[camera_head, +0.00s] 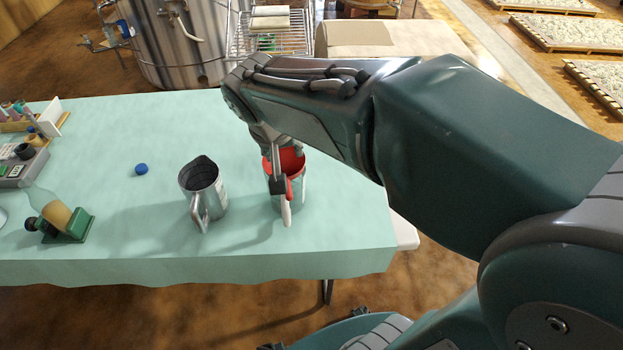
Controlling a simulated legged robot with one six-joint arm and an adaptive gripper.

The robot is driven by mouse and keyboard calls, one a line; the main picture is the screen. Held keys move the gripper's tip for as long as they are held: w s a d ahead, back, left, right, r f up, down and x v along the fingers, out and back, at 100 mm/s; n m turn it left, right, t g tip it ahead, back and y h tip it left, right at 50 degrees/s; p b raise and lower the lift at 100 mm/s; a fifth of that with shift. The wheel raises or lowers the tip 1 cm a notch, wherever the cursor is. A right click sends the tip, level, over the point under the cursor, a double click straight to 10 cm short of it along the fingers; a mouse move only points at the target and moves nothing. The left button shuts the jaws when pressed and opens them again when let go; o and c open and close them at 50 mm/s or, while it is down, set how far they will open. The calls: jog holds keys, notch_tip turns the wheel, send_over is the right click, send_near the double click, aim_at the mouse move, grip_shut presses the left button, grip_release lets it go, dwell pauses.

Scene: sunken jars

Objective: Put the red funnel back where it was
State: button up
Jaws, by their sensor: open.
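The red funnel (293,160) is in the mouth of a metal container (300,194) near the right end of the table, and its rim shows partly. My gripper (279,182) is open, right at the funnel's near left side, and hides part of it. I cannot tell whether the fingers touch the funnel. A pale handle (286,213) with a red part hangs at the container's front. A metal pitcher (203,188) stands upright to the left, apart from the container.
The table (110,245) has a pale green cloth. A blue cap (141,169) lies left of the pitcher. A bottle on a green stand (66,222) and a rack of small items (25,150) are at the left. A steel tank (180,45) stands behind the table. The table's middle is mostly clear.

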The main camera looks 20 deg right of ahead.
jog(key=s+d+r+n+t+y, duration=0.1)
jog(key=s+d+n+t+y, duration=0.1)
jog(key=s, duration=1.2)
jog(key=shift+d+r+n+y, duration=0.3)
jog(key=shift+d+r, duration=0.05)
jog(key=shift+d, duration=0.2)
